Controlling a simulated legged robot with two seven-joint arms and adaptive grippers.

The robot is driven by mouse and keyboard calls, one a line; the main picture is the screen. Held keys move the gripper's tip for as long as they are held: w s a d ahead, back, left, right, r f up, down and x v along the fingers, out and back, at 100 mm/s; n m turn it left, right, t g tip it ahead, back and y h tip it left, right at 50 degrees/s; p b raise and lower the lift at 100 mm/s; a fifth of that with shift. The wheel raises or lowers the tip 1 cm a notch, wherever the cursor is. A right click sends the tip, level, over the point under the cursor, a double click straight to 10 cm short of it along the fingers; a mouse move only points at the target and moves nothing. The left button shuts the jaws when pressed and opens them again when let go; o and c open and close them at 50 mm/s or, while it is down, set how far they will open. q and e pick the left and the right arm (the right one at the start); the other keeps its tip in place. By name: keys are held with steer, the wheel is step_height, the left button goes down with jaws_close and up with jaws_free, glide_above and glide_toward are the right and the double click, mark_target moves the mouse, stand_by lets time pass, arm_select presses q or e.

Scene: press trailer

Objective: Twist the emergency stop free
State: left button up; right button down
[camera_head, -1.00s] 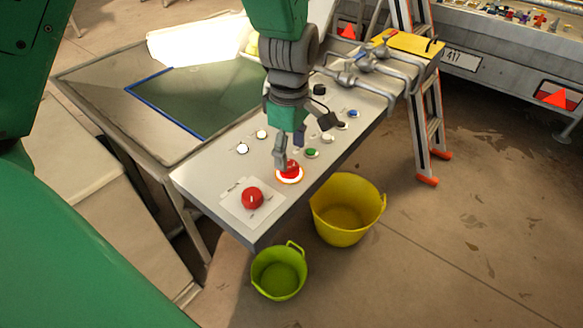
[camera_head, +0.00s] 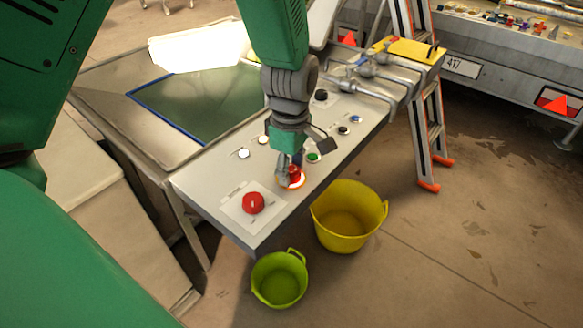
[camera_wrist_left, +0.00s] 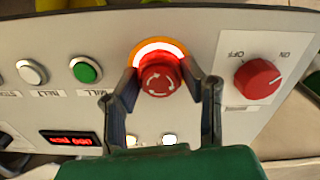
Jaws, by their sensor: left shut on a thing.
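The emergency stop is a red mushroom button (camera_head: 295,177) with a lit ring, on the grey panel's front edge. In the left wrist view the button (camera_wrist_left: 159,79) shows white curved arrows on its cap, with an orange and white glowing ring behind it. My left gripper (camera_head: 289,174) comes down over it, and its two fingers (camera_wrist_left: 160,85) stand on either side of the cap, shut on it. In the head view the fingers partly hide the button. My right gripper is not in view.
A red rotary switch (camera_head: 253,203) marked ON and OFF (camera_wrist_left: 257,79) sits beside the stop. A green button (camera_head: 313,157) is on its other side. Yellow (camera_head: 348,228) and green (camera_head: 279,281) buckets stand on the floor below. Pipes (camera_head: 375,75) lie on the panel's far end.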

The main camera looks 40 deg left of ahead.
arm_select(q)
steer(key=shift+r+m+p, duration=0.15)
steer(key=shift+m+p, duration=0.35)
steer(key=shift+p, duration=0.25)
steer(key=m+p, duration=0.2)
steer(key=p, duration=0.1)
steer(key=shift+r+m+p, duration=0.1)
steer(key=shift+m+p, duration=0.25)
steer(key=shift+m, duration=0.05)
steer(key=shift+w+m+p, duration=0.15)
steer(key=shift+m+p, duration=1.6)
steer(key=shift+m, duration=0.25)
